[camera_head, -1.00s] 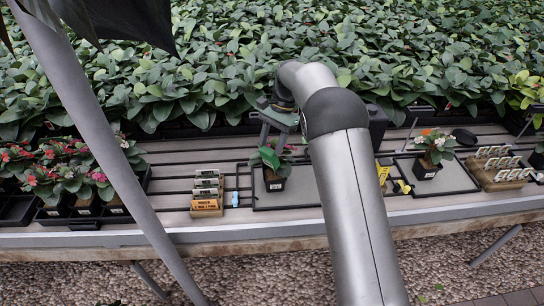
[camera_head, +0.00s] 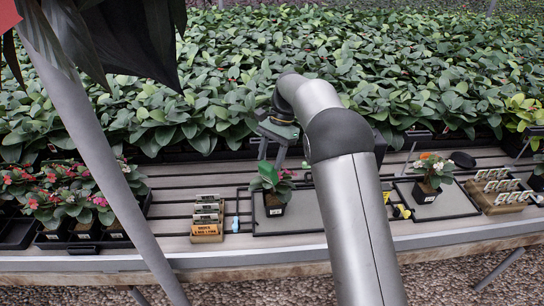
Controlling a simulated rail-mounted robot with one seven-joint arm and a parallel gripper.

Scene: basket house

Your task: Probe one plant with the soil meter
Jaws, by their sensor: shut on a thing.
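I cannot tell whether a probe touches the soil. A second potted plant (camera_head: 432,170) with orange and white flowers stands on another mat (camera_head: 455,203) to the right.
Yellow items (camera_head: 400,211) lie right of my arm. A wooden card rack (camera_head: 497,190) stands at right. Flowering pots (camera_head: 75,205) fill the left; dense foliage lies behind.

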